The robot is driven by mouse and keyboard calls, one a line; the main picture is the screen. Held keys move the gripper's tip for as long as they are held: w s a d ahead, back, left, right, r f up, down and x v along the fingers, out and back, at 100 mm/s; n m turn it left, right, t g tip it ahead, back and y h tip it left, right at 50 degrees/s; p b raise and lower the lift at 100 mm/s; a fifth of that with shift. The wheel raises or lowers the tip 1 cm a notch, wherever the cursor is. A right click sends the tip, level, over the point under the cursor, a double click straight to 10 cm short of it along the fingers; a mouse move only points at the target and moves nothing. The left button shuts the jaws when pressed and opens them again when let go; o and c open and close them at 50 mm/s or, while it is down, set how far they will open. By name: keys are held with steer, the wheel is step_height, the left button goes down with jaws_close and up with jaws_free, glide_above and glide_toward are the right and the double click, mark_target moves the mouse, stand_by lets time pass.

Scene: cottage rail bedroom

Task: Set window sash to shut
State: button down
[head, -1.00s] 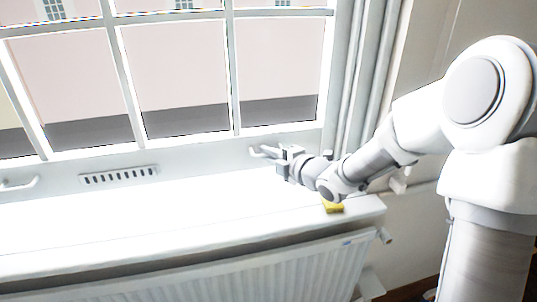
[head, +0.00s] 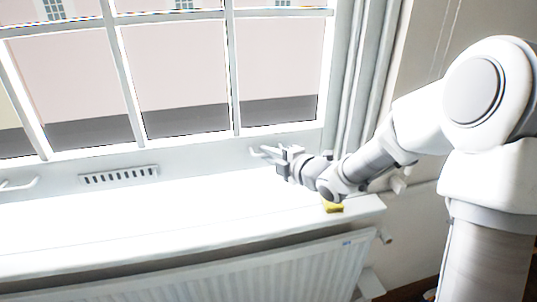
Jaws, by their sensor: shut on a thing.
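The white window sash (head: 182,147) fills the upper left of the head view, with several panes between white bars. Its bottom rail sits right down at the bright white sill, with no gap that I can make out. A white pull handle (head: 256,152) sticks out from the rail at its right end. My gripper (head: 278,158) is at this handle and shut on it; the fingers hide part of it. A second white handle (head: 20,185) is on the rail at the far left, with nothing on it.
A slotted vent (head: 119,176) is in the rail between the handles. A white radiator (head: 220,275) stands under the sill. White upright pipes or trim (head: 364,80) run beside the window at right.

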steer(key=shift+f, duration=0.1)
step_height(320, 180, down, 9)
steer(key=b, duration=0.9)
steer(key=shift+s+d+f+b, duration=0.1)
steer(key=shift+b, duration=0.2)
steer(key=c, duration=0.9)
jaws_free()
steer(key=shift+r, duration=0.2)
steer(key=shift+s+d+r, duration=0.1)
steer(key=shift+r, duration=0.05)
steer(key=p+v, duration=0.3)
steer(key=v, duration=1.4)
